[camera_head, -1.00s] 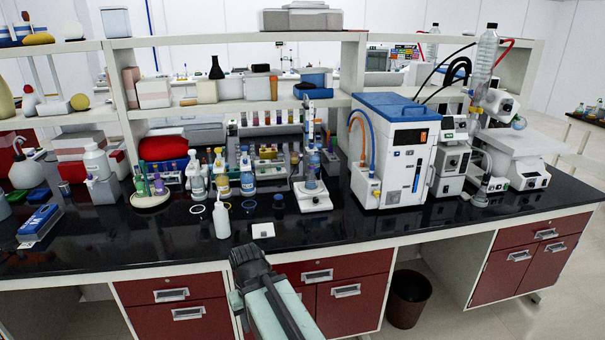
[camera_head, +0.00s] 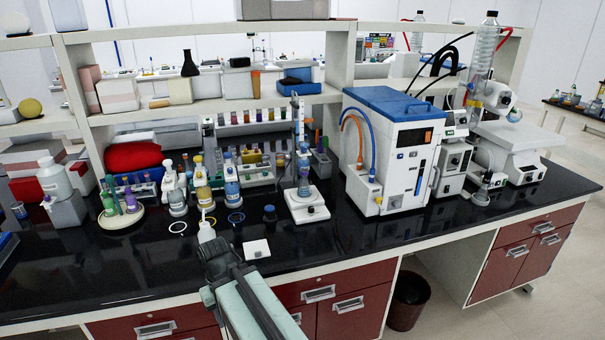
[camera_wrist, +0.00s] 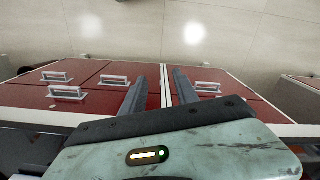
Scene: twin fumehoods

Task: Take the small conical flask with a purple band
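I cannot pick out with certainty a small conical flask with a purple band. A small dark conical flask (camera_head: 190,64) stands on the shelf in the head view, with no purple band visible on it. Small vessels with purple and green parts (camera_head: 130,201) stand on a round pale dish (camera_head: 123,222) at the left of the bench, too small to tell their shape. My gripper (camera_head: 213,252) is over the bench's front edge. In the wrist view my gripper (camera_wrist: 158,72) has its two fingers apart with nothing between them; it faces the red drawers and floor.
A white squeeze bottle (camera_head: 206,232) stands just beyond my gripper, partly hidden. Several capped bottles (camera_head: 203,192), a stirrer with a stand (camera_head: 306,205) and a blue-topped instrument (camera_head: 395,165) are further back. Bare black bench (camera_head: 80,280) lies at the front left.

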